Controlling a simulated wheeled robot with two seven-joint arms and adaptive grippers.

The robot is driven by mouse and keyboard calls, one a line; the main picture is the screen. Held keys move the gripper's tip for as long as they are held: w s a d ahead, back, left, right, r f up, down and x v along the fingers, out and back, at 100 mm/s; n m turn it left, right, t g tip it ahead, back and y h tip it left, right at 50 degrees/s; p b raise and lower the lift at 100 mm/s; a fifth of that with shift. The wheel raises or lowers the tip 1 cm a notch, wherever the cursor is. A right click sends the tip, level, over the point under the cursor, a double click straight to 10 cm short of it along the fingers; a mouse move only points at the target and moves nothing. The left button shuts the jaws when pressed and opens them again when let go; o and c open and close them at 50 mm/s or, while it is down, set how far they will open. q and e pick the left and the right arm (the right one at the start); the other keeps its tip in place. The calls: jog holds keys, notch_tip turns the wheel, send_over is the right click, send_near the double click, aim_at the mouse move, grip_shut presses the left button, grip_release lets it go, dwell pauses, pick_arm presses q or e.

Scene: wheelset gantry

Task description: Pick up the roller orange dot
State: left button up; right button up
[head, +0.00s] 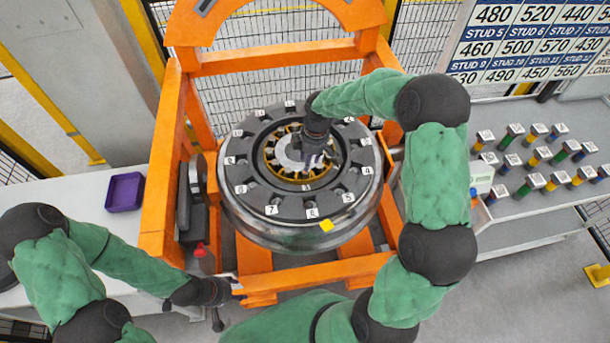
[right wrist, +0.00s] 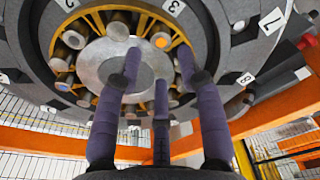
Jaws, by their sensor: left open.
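The roller with the orange dot (right wrist: 162,42) shows in the right wrist view, in the bearing ring between the yellow cage bars, right of the pale central hub (right wrist: 120,65). My right gripper (right wrist: 160,72) has its purple fingers spread, with nothing visible between them. Its fingertips appear over the hub and the ring's edge; I cannot tell whether they touch. In the head view the right gripper (head: 318,158) is above the bearing (head: 288,172) and hides part of it; the dot cannot be made out there. My left gripper (head: 224,304) is open and empty by the frame's lower left.
The wheel (head: 255,205) with numbered labels sits in an orange gantry frame (head: 163,170). A purple bin (head: 125,192) stands on the left table. Several coloured studs stand on the right shelf (head: 500,220).

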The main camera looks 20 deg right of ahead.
aim_at(305, 176)
jog(key=shift+w+a+f, duration=0.1)
jog(key=shift+a+f, duration=0.05)
jog(key=shift+f, duration=0.9)
jog(key=shift+w+a+f, duration=0.1)
jog(key=shift+f, duration=0.95)
jog(key=shift+w+a+f, duration=0.1)
jog(key=shift+a+f, duration=0.05)
jog(key=shift+f, duration=0.9)
grip_shut()
